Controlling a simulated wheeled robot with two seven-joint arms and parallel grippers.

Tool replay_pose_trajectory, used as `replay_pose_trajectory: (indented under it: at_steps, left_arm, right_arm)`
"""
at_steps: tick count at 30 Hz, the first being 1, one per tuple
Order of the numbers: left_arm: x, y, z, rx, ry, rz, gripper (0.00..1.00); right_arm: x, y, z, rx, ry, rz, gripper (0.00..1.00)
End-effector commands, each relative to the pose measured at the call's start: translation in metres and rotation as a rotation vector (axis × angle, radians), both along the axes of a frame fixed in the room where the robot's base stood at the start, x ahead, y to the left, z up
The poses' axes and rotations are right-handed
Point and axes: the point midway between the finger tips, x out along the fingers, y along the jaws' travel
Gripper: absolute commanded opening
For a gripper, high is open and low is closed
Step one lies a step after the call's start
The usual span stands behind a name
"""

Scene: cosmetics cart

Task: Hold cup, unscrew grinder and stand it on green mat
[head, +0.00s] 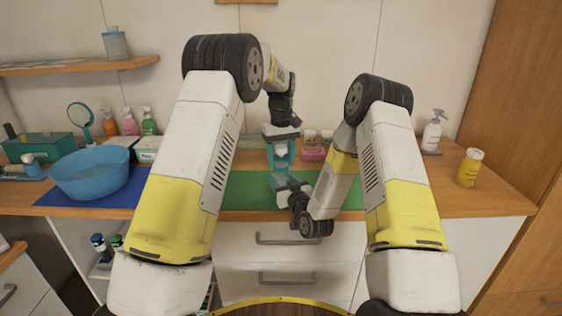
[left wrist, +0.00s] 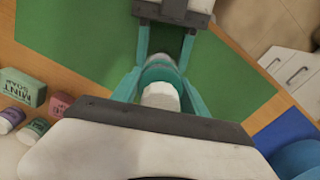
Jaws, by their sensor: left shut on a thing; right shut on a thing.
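My left gripper (head: 281,150) points straight down over the green mat (head: 245,188) and is shut on the grinder, whose white top (left wrist: 160,96) shows between its teal fingers in the left wrist view. My right gripper (head: 281,182) reaches in low from the front right, just below the left one. It is shut on the cup, the bluish rounded piece (left wrist: 163,70) around and beyond the white top. The two pieces are together and look upright. The fingers hide much of both, so I cannot see the joint between them or whether the cup touches the mat.
A blue basin (head: 90,178) stands on a blue mat at the left. Pink jars (head: 313,152) and soap boxes (left wrist: 22,86) sit close behind the grippers. A yellow bottle (head: 469,168) and a white pump bottle (head: 432,132) stand at the right. Green mat beside the grippers is bare.

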Motion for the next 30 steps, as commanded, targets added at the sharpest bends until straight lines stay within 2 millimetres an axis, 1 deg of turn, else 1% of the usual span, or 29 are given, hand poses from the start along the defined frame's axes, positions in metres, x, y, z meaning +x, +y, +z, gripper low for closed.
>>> replay_pose_trajectory:
  at_steps: [9, 16, 17, 18, 20, 30]
  left_arm:
    - [0.001, 0.000, 0.036, -0.001, -0.003, 0.000, 0.03]
    - [0.000, 0.000, 0.038, -0.001, -0.001, 0.000, 0.03]
    - [0.000, 0.000, 0.038, -0.001, -0.001, 0.000, 0.03]
    - [0.000, 0.000, 0.038, -0.001, -0.001, 0.000, 0.03]
    - [0.000, 0.000, 0.038, -0.001, -0.001, 0.000, 0.03]
    - [0.000, 0.000, 0.038, -0.001, -0.001, 0.000, 0.03]
  right_arm:
    - [0.000, 0.000, 0.000, 0.000, 0.000, 0.000, 0.00]
    - [0.000, 0.000, 0.000, 0.000, 0.000, 0.000, 0.00]
    - [0.000, 0.000, 0.000, 0.000, 0.000, 0.000, 0.57]
    - [0.000, 0.000, 0.000, 0.000, 0.000, 0.000, 0.65]
    - [0.000, 0.000, 0.000, 0.000, 0.000, 0.000, 0.77]
    - [-0.002, -0.001, 0.000, 0.000, 0.000, 0.000, 0.77]
